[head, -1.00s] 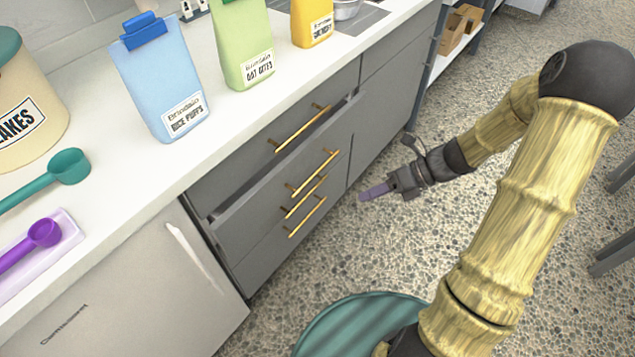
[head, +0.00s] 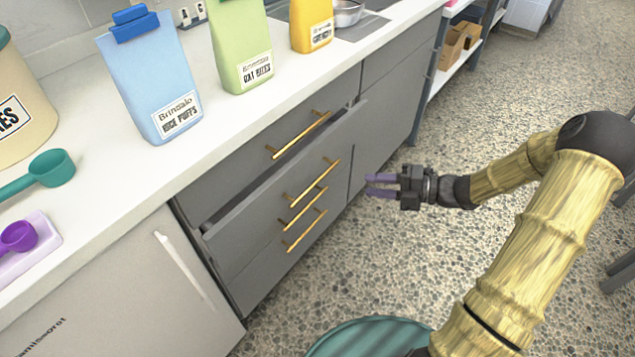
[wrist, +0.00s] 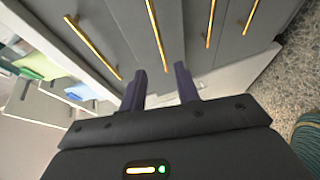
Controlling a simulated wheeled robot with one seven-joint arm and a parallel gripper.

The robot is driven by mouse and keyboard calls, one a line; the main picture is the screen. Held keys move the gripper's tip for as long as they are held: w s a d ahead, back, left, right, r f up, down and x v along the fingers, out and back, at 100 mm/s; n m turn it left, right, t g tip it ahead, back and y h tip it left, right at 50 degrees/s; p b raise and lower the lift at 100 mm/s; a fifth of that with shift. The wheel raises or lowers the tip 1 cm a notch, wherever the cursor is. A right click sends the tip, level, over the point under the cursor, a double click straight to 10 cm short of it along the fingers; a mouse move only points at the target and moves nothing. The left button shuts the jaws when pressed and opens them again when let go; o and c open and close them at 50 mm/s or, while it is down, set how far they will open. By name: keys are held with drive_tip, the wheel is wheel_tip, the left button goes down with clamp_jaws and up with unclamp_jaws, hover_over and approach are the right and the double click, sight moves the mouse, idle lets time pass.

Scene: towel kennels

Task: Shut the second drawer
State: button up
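The second drawer (head: 262,198) of the grey cabinet stands partly pulled out, its front ahead of the top drawer and the ones below. Its gold bar handle (head: 318,180) faces the aisle; in the wrist view the handle (wrist: 157,35) shows ahead of my fingers. My gripper (head: 368,186) is in the air to the right of the drawer fronts, fingers pointing left toward the cabinet. The two purple fingers are apart with nothing between them, as the wrist view also shows (wrist: 159,72). I see no contact with the drawer.
The top drawer (head: 235,155) is shut. Lower drawers with gold handles (head: 305,230) sit below. The white counter (head: 120,195) holds food bags, a tub and scoops. A shelf unit (head: 468,60) stands beyond the cabinet. The speckled floor around my gripper is clear.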

sight(317, 180)
drive_tip(key=b+x, duration=0.5)
drive_tip(key=x, duration=1)
drive_tip(key=shift+a, duration=0.1)
clamp_jaws()
